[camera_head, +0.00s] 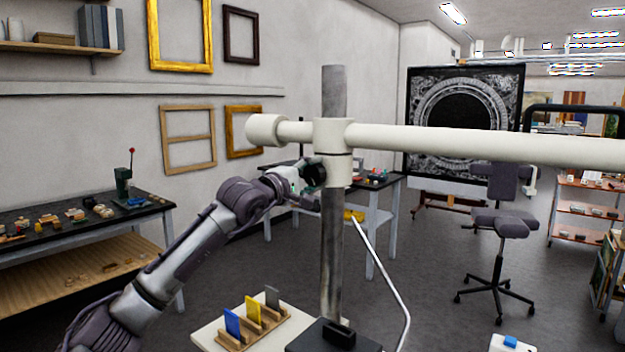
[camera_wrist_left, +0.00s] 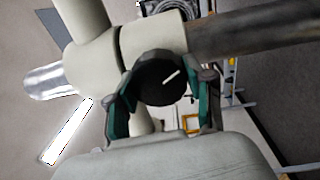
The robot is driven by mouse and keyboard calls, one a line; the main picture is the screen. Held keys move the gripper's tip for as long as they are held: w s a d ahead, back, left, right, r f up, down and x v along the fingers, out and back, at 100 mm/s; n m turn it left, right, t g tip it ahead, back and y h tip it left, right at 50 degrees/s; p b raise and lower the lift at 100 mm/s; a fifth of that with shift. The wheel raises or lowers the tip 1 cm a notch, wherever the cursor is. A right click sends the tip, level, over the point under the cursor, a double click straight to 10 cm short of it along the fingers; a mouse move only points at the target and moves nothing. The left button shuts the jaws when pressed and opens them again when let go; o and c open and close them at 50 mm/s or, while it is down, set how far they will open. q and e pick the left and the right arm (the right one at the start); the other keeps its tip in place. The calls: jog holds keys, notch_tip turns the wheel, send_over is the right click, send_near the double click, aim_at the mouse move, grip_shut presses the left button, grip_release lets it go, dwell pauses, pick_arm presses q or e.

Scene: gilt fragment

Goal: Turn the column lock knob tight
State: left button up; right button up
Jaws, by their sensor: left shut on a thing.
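The column lock knob is a black disc with a white line (camera_wrist_left: 163,80), seen in the left wrist view between my gripper's fingers. In the head view it is dark and small (camera_head: 314,174), on the left side of the cream collar (camera_head: 333,140). The collar sits around the grey upright column (camera_head: 332,245) and carries a long cream crossbar (camera_head: 470,142). My left gripper (camera_wrist_left: 161,88) is shut on the knob, with a green-lined finger on either side; it also shows in the head view (camera_head: 310,178). The white line runs diagonally. My right gripper is in neither view.
The column stands on a black base (camera_head: 333,338). A wooden rack (camera_head: 252,326) with blue, yellow and grey cards is left of it. A thin bent silver rod (camera_head: 384,268) rises to the right. A workbench (camera_head: 80,225) stands at the left wall, an office chair (camera_head: 498,222) at the right.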

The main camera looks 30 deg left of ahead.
pick_arm(q)
jog(key=m, duration=0.3)
jog(key=shift+f+m, duration=0.1)
jog(key=shift+m, duration=0.5)
jog(key=o, duration=1.2)
jog(key=shift+c, duration=0.2)
jog(key=s, duration=1.2)
jog(key=shift+a+f+h, duration=0.25)
jog(key=shift+a+h, duration=0.05)
jog(key=shift+a, duration=0.15)
